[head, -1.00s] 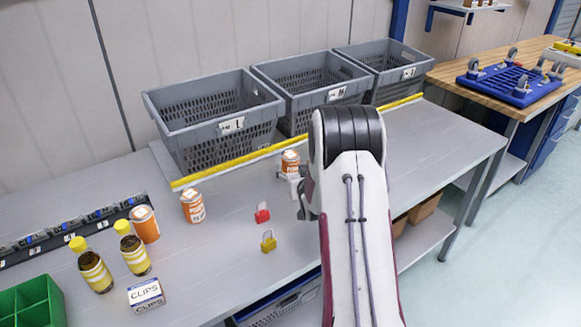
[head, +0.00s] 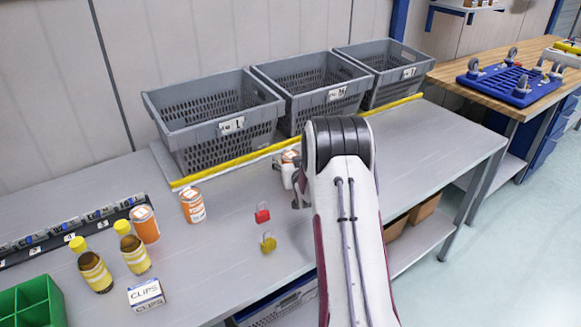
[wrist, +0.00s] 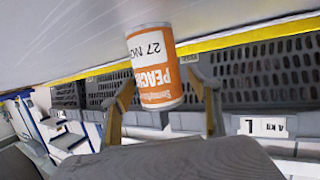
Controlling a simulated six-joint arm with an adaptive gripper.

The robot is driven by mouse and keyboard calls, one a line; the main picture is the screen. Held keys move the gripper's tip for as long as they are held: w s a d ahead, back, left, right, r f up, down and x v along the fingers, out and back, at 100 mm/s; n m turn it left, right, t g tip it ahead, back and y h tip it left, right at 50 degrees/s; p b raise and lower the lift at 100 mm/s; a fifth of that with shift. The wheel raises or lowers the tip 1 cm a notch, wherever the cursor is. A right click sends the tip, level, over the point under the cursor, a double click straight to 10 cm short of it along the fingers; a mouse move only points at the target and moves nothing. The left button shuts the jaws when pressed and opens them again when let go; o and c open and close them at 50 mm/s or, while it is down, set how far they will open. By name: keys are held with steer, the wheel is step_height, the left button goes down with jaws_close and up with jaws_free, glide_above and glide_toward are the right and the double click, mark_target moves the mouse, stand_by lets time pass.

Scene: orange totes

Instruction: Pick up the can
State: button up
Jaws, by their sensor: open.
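An orange can with a white label (head: 290,156) stands on the grey bench in front of the middle grey basket, partly hidden by my gripper (head: 294,182). In the wrist view, which is turned over, the same can (wrist: 155,65) reads "PEACH" and sits between the two spread fingers of my gripper (wrist: 163,85). My gripper is open. A gap shows at the finger on the right; I cannot tell whether the left finger touches the can. Two more orange cans stand further left, one alone (head: 192,206) and one beside the bottles (head: 145,225).
Three grey baskets (head: 205,118) stand behind a yellow strip (head: 225,167). A red padlock (head: 262,213) and a yellow padlock (head: 268,243) lie nearer. Two yellow-capped bottles (head: 133,254), a clips box (head: 146,294) and a green tray (head: 30,305) are at left.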

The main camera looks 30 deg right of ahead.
stand_by(0.5)
steer(key=c, duration=1.5)
steer(key=shift+w, duration=0.1)
steer(key=shift+r, duration=0.1)
steer(key=shift+r, duration=4.95)
